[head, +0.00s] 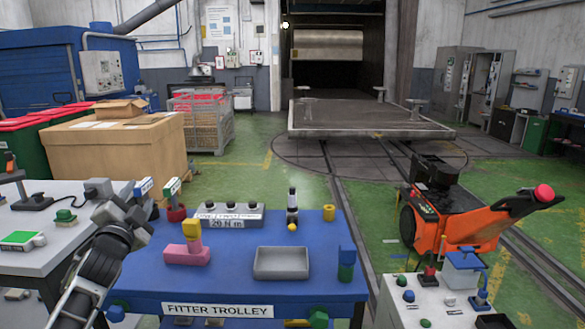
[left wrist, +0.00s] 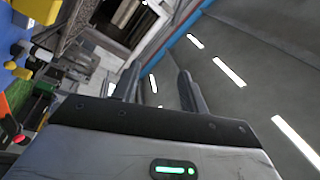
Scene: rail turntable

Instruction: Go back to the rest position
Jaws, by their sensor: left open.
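My left arm comes in from the lower left in the head view. My left gripper (head: 143,196) is raised in front of the left end of the blue fitter trolley (head: 225,277). In the left wrist view its two fingers (left wrist: 158,88) stand apart with nothing between them. That view is tilted and looks towards the ceiling and the hall, with the trolley's things at its left edge. My right gripper is not in view.
The trolley holds a pink block (head: 187,254), a grey tray (head: 281,263) and a grey labelled box (head: 229,216). A grey bench (head: 50,262) stands left, a white control panel (head: 405,312) right. An orange machine (head: 455,222) stands beyond. Green floor lies behind the trolley.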

